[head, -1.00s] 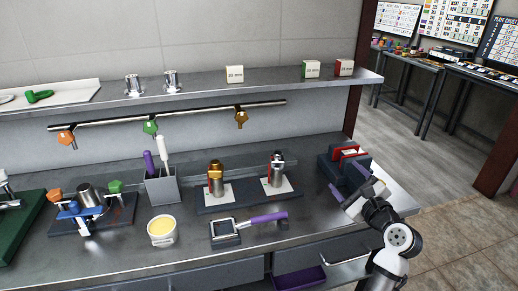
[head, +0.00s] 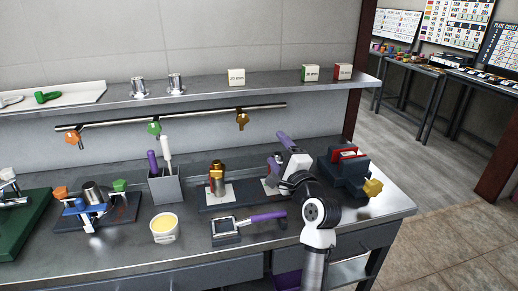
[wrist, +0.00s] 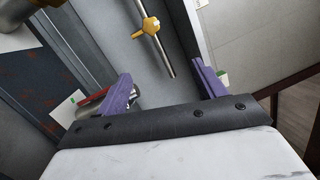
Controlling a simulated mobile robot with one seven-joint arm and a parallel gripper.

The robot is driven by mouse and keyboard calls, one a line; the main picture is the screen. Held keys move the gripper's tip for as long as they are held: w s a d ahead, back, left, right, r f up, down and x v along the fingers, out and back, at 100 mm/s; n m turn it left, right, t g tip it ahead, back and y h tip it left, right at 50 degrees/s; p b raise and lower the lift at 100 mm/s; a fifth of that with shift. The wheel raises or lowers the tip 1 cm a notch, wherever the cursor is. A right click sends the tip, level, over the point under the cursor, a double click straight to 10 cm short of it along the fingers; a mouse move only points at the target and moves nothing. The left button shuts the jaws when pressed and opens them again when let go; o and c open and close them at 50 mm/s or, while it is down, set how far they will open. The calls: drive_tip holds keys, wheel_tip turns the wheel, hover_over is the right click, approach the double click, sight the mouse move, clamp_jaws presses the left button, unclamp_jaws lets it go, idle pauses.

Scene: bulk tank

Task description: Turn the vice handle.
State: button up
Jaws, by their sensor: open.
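The vice (head: 345,172) is a dark blue-grey block with red jaws at the right end of the bench. Its yellow handle (head: 373,187) sticks out at the front right and is fully in view. My gripper (head: 278,151), with purple fingers, is open to the left of the vice, apart from the handle. It hides most of the right-hand cylinder on the dark mat. In the wrist view the two fingers are spread with no object held between them (wrist: 165,88); the vice cannot be made out there.
A gold-topped cylinder (head: 217,178) stands on the mat. A purple-handled tool (head: 250,222) lies in front. A yellow-filled tub (head: 164,227) and a grey tool holder (head: 165,187) stand further left. A shelf (head: 200,93) and a rail with hanging knobs (head: 180,116) run behind.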

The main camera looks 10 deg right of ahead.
drive_tip(key=a, duration=0.1)
drive_tip(key=a+r+n, duration=0.1)
drive_tip(key=a, duration=0.1)
drive_tip(key=a+r+n, duration=0.1)
drive_tip(key=a, duration=0.1)
drive_tip(key=shift+a+r+t+y, duration=0.15)
drive_tip(key=shift+a+t+y, duration=0.15)
drive_tip(key=shift+y, duration=0.1)
